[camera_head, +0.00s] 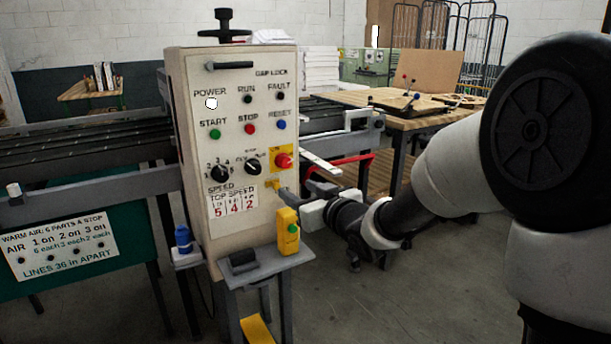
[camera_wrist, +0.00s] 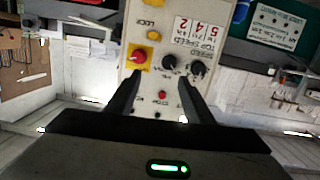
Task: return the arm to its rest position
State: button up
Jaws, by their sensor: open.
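My gripper (camera_head: 300,196) is in front of the right side of a cream control panel (camera_head: 232,140), near its lower knobs. In the wrist view my gripper (camera_wrist: 160,92) has its two dark fingers spread apart with nothing held between them. The panel (camera_wrist: 150,15) appears upside down beyond the fingers. A red knob on a yellow plate (camera_wrist: 140,56) and black dials (camera_wrist: 169,62) lie beyond the fingertips. Whether a finger touches the panel I cannot tell. My arm reaches in from the right in the head view.
A yellow pendant with a green button (camera_head: 288,231) and a blue bottle (camera_head: 183,238) stand low by the panel. A conveyor (camera_head: 80,145) runs behind. A wooden table (camera_head: 400,115) with a cardboard sheet stands behind my arm. Open floor (camera_head: 400,300) lies at the front right.

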jog(key=s+d+r+m+g+h, duration=0.3)
jog(key=s+d+h, duration=0.5)
jog(key=s+d, duration=0.6)
jog(key=s+d+f+m+g, duration=0.2)
jog(key=s+d+f+g, duration=0.1)
jog(key=s, duration=0.7)
jog(key=s+d+f+m+g, duration=0.2)
jog(key=s, duration=0.8)
notch_tip(320, 180, up, 26)
jog(key=p, duration=2.6)
jog(key=shift+s+f+h, duration=0.15)
jog(key=shift+f+h, duration=0.05)
jog(key=shift+h, duration=0.1)
jog(key=shift+r, duration=0.1)
jog(key=c, duration=0.3)
jog(key=shift+c, duration=0.6)
